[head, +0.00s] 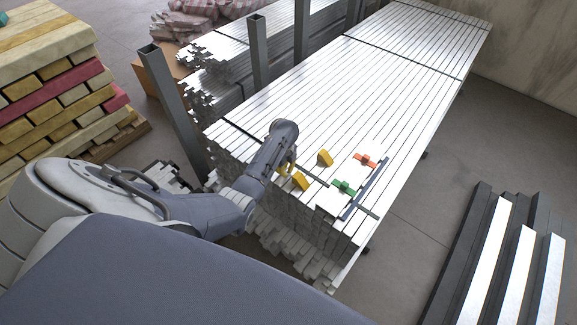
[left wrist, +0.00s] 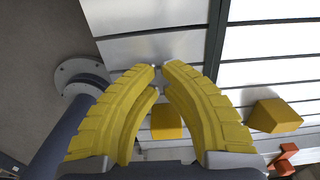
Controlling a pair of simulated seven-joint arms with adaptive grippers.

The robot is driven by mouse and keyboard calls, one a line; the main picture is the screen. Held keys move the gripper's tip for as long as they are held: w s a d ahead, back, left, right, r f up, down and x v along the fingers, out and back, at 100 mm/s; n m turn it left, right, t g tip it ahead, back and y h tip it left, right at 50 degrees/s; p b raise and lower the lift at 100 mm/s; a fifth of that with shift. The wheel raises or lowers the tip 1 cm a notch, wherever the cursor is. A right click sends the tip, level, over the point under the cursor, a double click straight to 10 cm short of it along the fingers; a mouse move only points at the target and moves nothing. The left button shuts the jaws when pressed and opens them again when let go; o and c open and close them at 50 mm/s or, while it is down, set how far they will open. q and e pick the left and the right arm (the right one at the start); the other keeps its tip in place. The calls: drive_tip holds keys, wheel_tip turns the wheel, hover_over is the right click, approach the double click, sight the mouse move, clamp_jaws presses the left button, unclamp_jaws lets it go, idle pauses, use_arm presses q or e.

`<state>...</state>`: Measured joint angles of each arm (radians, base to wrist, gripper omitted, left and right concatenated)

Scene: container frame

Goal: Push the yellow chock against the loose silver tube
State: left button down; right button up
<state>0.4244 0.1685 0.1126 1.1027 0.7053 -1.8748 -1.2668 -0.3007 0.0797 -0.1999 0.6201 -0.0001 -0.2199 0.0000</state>
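Two yellow chocks sit on the stack of silver tubes (head: 400,75) in the head view: a far one (head: 325,158) and a near one (head: 300,181). In the left wrist view one yellow block (left wrist: 167,121) shows behind my fingers and another (left wrist: 273,115) lies to the right. I cannot tell which silver tube is the loose one. My left gripper (head: 287,168) is above the near end of the stack, just beside the near chock. In the left wrist view its yellow fingers (left wrist: 160,69) come together at the tips with nothing held. My right gripper is out of view.
A green piece (head: 343,187) and an orange piece (head: 365,160) lie right of the chocks, beside a dark bar (head: 376,178). Upright grey posts (head: 258,55) stand along the stack's left side. Dark and white beams (head: 515,260) lie at right. Timber stands at left.

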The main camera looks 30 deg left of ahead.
sight(303, 182)
use_arm(q)
drive_tip(key=shift+s+d, duration=0.15)
drive_tip(key=shift+d, duration=0.8)
drive_tip(key=d, duration=0.5)
drive_tip(key=s+d, duration=0.1)
drive_tip(key=d, duration=0.1)
drive_tip(key=shift+d, duration=0.25)
drive_tip(key=shift+w, duration=0.1)
